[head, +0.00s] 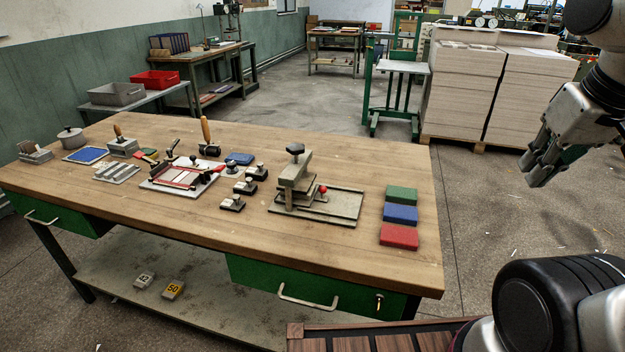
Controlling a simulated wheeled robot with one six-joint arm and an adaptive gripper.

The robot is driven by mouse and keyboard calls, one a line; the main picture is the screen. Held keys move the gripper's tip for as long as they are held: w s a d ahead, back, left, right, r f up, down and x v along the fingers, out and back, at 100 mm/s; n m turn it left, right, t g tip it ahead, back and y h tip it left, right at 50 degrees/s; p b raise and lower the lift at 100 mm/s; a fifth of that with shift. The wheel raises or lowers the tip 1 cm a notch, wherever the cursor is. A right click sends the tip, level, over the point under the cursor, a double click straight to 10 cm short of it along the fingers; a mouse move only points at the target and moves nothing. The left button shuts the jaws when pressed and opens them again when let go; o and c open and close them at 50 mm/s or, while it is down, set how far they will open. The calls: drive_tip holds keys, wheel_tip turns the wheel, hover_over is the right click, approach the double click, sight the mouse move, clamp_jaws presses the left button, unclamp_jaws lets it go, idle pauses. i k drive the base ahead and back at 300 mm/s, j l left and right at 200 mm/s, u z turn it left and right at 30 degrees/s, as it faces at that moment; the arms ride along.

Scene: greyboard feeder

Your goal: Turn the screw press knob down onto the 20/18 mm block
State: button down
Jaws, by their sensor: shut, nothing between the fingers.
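A small grey screw press (296,179) stands on the right half of the wooden table. Its dark knob (295,149) sits on top of the upright arm. Below the arm, grey stepped pieces (309,194) rest on the press's flat base plate (340,208). I cannot read a 20/18 mm marking on any of them, nor tell whether the screw touches them. My gripper (534,171) is shut and empty, in the air to the right of the table, well away from the knob.
Green, blue and red pads (400,214) lie right of the press. Several small knobbed tools (245,187) and a red-framed jig (182,178) lie to its left. Blocks marked 42 (144,280) and 50 (173,290) are on the lower shelf. The table's near right is clear.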

sight(294, 148)
drive_tip(key=l+u, duration=0.2)
drive_tip(key=l, duration=1.8)
drive_tip(key=l+u, duration=0.2)
drive_tip(key=u, duration=1)
drive_tip(key=i+l+u, duration=0.1)
drive_tip(key=u, duration=1.05)
drive_tip(key=i, duration=0.45)
drive_tip(key=i+l+u, duration=0.05)
